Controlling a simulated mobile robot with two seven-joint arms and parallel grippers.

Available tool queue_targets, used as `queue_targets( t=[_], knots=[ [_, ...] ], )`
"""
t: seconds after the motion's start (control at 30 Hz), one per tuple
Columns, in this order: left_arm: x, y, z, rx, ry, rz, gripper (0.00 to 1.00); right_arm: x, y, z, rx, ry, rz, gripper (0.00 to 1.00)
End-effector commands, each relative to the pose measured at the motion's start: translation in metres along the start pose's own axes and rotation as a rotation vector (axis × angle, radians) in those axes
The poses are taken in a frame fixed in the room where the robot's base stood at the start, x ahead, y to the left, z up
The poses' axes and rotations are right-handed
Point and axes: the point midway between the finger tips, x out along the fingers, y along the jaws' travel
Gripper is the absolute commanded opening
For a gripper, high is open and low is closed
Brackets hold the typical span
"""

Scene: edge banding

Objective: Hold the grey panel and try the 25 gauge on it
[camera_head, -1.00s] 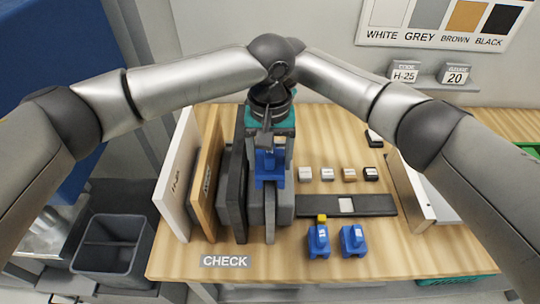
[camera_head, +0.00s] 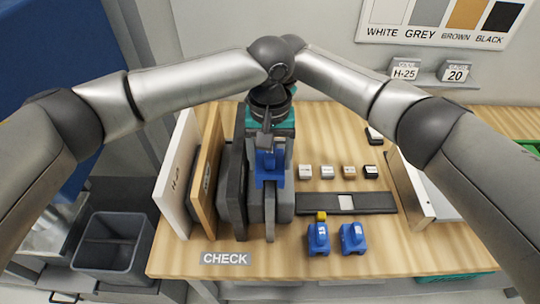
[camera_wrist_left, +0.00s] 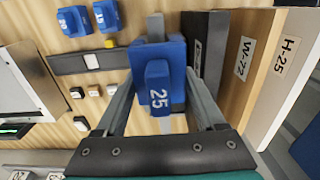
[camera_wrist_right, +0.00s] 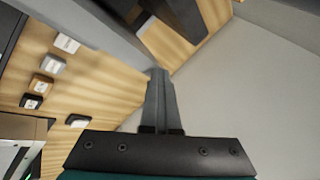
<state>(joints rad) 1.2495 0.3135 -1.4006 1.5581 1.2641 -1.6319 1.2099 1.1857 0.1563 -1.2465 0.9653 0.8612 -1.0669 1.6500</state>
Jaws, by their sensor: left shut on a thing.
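The grey panel (camera_head: 270,222) stands on edge between grey holder blocks on the bench, its narrow end toward me. My left gripper (camera_wrist_left: 160,80) is shut on the blue 25 gauge (camera_wrist_left: 158,90), one finger on each side. In the head view the gauge (camera_head: 269,166) is upright over the panel's top edge; whether it fits around the edge is hidden. My right gripper (camera_wrist_right: 160,75) has its fingers together, their tips by the end of a grey bar that looks like the panel; contact is unclear. The left gripper hides it in the head view.
Black, brown (camera_head: 205,185) and white (camera_head: 176,190) panels stand close at the left. Two blue gauges (camera_head: 318,238) (camera_head: 353,238) stand at the front right, a yellow block (camera_head: 321,216) by one. Several small colour blocks and a dark strip (camera_head: 375,203) lie right of the panel.

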Motion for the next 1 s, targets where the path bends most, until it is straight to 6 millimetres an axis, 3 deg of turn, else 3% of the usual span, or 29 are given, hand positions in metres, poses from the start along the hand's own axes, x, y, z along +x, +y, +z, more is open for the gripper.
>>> queue_targets(
  t=[0.03,0.8,0.83,1.0],
  knots=[
    [0.0010,0.0003,-0.0001,0.000,0.000,0.001,0.09,0.0060,0.0096,0.0029,0.001,-0.005,0.022,0.00],
    [0.0069,0.0003,-0.0001,0.000,0.000,0.001,0.09,0.0060,0.0096,0.0029,0.001,-0.005,0.022,0.00],
    [0.0069,0.0003,-0.0001,0.000,0.000,0.001,0.73,0.0060,0.0096,0.0029,0.001,-0.005,0.022,0.00],
    [0.0070,0.0003,0.0000,0.000,0.000,0.001,0.92,0.0060,0.0096,0.0029,0.001,-0.005,0.022,0.00]
  ],
)
